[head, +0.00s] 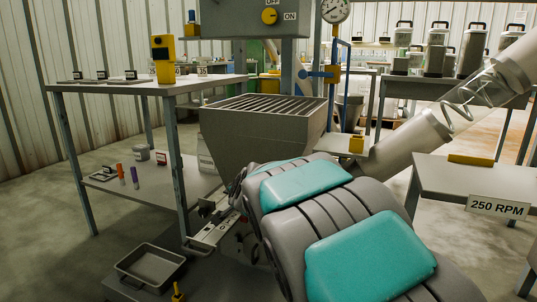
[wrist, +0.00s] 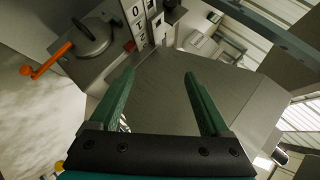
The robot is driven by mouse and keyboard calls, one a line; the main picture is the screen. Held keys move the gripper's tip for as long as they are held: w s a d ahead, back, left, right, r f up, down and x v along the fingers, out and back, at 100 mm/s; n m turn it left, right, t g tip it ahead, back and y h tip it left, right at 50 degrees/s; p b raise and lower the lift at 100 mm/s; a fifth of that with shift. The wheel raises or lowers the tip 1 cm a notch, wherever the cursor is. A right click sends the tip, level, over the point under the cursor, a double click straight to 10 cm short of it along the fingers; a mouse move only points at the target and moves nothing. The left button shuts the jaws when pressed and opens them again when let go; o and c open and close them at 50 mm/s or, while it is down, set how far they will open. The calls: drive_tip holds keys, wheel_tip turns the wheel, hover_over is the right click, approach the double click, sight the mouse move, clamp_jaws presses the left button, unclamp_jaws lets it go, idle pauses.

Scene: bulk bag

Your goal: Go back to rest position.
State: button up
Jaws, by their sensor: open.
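My gripper (wrist: 160,75) shows in the wrist view with its two green fingers spread apart and nothing between them. Beyond the fingers is a broad grey metal surface (wrist: 180,85), which may be the hopper's side. In the head view my grey arm with teal pads reaches forward from the lower right toward the grated hopper (head: 255,140). The arm hides my gripper there. A grey panel (wrist: 100,62) with a round knob and an orange-handled lever (wrist: 47,60) lies left of the fingers in the wrist view.
A table (head: 150,88) with a lower shelf (head: 150,185) stands left of the hopper. A grey tray (head: 150,265) sits low at front left. A clear tube with a spiral (head: 435,125) slopes down on the right, above a table marked 250 RPM (head: 498,207). Floor is open at far left.

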drive_tip(key=s+d+f+n+g+h, duration=0.1)
drive_tip(key=s+d+f+n+g, duration=0.25)
drive_tip(key=s+d, duration=0.9)
drive_tip(key=s+d+f+n+g+h, duration=0.1)
drive_tip(key=s+d+f+n+g, duration=0.3)
drive_tip(key=s, duration=1.7)
drive_tip(key=s+d+f+n+g+h, duration=0.1)
drive_tip(key=s+d+f+n+g, duration=0.35)
drive_tip(key=s, duration=1.25)
wheel_tip(320, 180, up, 15)
drive_tip(key=d+m+p, duration=0.2)
drive_tip(key=p, duration=1.1)
drive_tip(key=shift+w+d+f+g+p, duration=0.2)
drive_tip(key=shift+w+d+g+p, duration=0.15)
drive_tip(key=shift+w+g+p, duration=0.05)
